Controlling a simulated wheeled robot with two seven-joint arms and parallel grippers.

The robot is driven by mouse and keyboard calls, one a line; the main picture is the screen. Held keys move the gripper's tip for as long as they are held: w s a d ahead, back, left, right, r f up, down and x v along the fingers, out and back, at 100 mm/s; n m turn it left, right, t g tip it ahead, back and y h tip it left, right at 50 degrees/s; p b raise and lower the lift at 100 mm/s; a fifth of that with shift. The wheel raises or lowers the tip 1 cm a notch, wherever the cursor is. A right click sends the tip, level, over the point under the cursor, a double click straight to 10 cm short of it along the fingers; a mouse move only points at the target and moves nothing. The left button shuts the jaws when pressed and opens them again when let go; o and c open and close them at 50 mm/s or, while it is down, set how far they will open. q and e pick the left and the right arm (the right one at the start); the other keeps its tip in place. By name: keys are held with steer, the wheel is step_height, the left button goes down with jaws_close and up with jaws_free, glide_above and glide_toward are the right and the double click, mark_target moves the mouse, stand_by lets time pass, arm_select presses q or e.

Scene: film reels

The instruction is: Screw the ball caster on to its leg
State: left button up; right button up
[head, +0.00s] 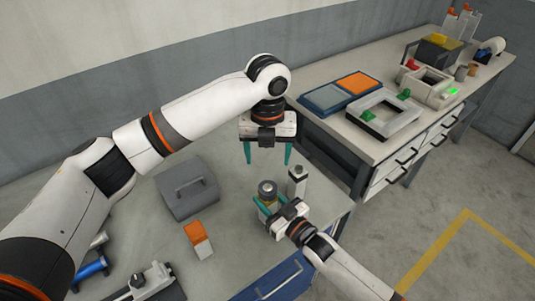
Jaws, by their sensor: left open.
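My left gripper (267,154) hangs over the bench with its two teal fingers pointing down, wide apart and empty. Below it, a short round part (267,187) with a grey top and a brass-coloured band stands upright; it may be the ball caster on its leg, but I cannot tell where one ends and the other starts. My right gripper (271,203) comes from the lower right, with its teal fingers on either side of this part's lower portion, apparently closed on it. The part's base is hidden by the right gripper.
A pale block with a dark knob (297,176) stands close behind the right gripper. A grey case (187,188) and an orange-and-white box (198,239) are to the left. A second bench (341,134) with trays and a frame stands behind at the right.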

steer(key=o, duration=0.4)
steer(key=b+v, duration=0.2)
steer(key=v, duration=0.9)
steer(key=shift+s+d+f, duration=0.1)
steer(key=shift+s+d, duration=0.3)
